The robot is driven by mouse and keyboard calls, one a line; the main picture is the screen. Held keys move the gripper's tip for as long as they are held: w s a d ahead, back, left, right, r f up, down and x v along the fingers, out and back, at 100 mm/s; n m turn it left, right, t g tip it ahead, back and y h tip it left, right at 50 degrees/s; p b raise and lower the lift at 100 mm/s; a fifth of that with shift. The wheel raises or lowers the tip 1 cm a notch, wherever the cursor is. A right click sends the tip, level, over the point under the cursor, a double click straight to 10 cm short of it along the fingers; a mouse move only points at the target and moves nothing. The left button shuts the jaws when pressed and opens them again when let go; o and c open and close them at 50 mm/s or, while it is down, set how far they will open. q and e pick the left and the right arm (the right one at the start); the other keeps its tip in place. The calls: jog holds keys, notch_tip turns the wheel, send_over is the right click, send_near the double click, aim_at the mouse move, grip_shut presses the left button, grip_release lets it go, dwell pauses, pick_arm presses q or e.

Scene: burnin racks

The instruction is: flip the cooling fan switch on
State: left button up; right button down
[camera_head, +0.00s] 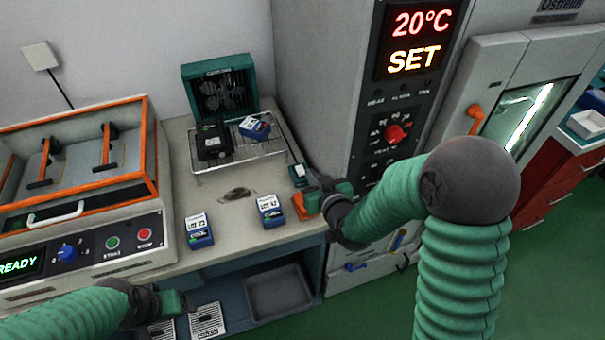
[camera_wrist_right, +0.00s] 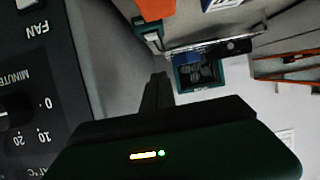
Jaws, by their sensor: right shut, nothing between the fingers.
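The cooling fan (camera_head: 222,95) is a green box with a dark grille at the back of the bench, behind a wire rack. It also shows in the right wrist view (camera_wrist_right: 197,76). I cannot make out a switch on it. In the right wrist view, a pale piece (camera_wrist_right: 27,3) sits beside the word FAN on a black panel (camera_wrist_right: 60,75), cut by the frame's edge. My right gripper (camera_head: 312,180) is shut and empty, above the bench's right end by the oven cabinet, apart from the fan. My left gripper (camera_head: 185,301) is low at the front left; its fingertips are unclear.
The wire rack (camera_head: 240,155) holds a black module (camera_head: 213,143) and a blue one (camera_head: 254,127). Two blue modules (camera_head: 198,230) (camera_head: 269,210) stand on the bench. An orange item (camera_head: 303,206) is under my right gripper. The oven (camera_head: 325,80) has a red knob (camera_head: 395,132).

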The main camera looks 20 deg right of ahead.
send_over(304, 181)
jog(key=f, duration=0.3)
jog(key=shift+w+f, duration=0.3)
jog(key=shift+w, duration=0.1)
jog(key=f, duration=0.3)
jog(key=shift+s+a, duration=0.1)
jog(key=shift+s, duration=0.25)
jog(key=shift+f, duration=0.35)
